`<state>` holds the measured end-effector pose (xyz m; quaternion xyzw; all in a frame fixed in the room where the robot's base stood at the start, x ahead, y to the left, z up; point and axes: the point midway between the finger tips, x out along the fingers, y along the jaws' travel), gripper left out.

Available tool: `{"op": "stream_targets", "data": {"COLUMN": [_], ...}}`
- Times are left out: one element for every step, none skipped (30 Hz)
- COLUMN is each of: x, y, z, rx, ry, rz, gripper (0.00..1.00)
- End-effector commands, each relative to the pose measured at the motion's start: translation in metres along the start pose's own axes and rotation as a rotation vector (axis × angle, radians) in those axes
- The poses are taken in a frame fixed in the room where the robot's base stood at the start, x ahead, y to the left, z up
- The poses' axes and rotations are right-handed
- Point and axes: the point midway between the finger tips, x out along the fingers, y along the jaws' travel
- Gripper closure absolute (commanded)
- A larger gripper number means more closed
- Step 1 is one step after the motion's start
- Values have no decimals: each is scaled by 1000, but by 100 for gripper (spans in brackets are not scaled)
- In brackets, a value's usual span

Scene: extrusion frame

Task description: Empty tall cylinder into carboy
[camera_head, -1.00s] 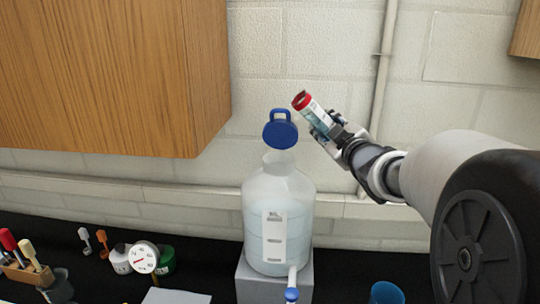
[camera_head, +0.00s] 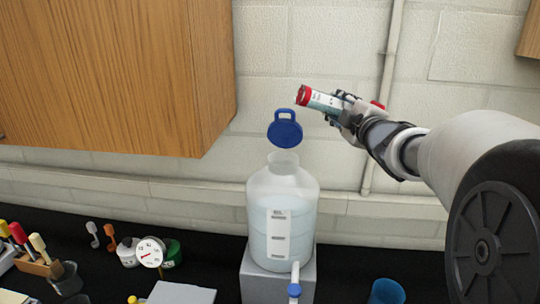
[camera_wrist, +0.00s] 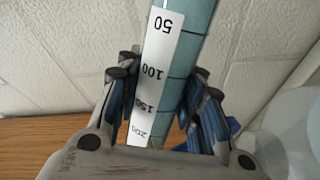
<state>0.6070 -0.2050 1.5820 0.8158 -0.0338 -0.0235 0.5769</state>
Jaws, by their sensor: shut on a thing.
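The tall cylinder (camera_head: 327,100) has a red rim and a white scale strip. My gripper (camera_head: 347,108) is shut around its body, above and to the right of the carboy. The cylinder is tilted close to level, its red-rimmed end pointing left. In the wrist view the cylinder (camera_wrist: 187,60) lies between the fingers (camera_wrist: 160,100), with bluish content behind the scale. The carboy (camera_head: 266,228) is translucent with a scale label and stands upright. Its neck (camera_head: 283,161) looks open. The blue cap (camera_head: 285,131) with a loop handle shows above the neck, apart from the cylinder.
The carboy stands on a grey block (camera_head: 262,284) with a blue-ended spigot (camera_head: 294,289) in front. A wooden cabinet (camera_head: 110,70) hangs at the upper left. A blue cup (camera_head: 386,292), a dial gauge (camera_head: 150,252) and a tool rack (camera_head: 38,266) are on the black bench.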

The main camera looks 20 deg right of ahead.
Motion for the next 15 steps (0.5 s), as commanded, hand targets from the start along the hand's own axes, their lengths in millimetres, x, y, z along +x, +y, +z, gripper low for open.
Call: {"op": "stream_targets", "data": {"x": [0,0,0,0,0,0,0,0,0,0,0,0,0,0,0], "y": [3,3,4,4,4,4,5,5,5,6,6,6,7,7,8], "z": [-1,-1,-1,-1,-1,-2,-2,-3,-3,-4,-4,-5,-5,-6,-6], "rx": [-7,-11,-17,-21,-25,-32,-35,-39,-43,-47,-50,-55,-58,-62,-66], "ry": [1,1,1,1,1,2,2,2,2,2,2,2,3,3,3], "rz": [3,3,3,3,3,3,2,2,2,2,2,2,3,3,3], "gripper": [92,92,92,92,92,92,92,92,92,92,92,92,92,92,92]}}
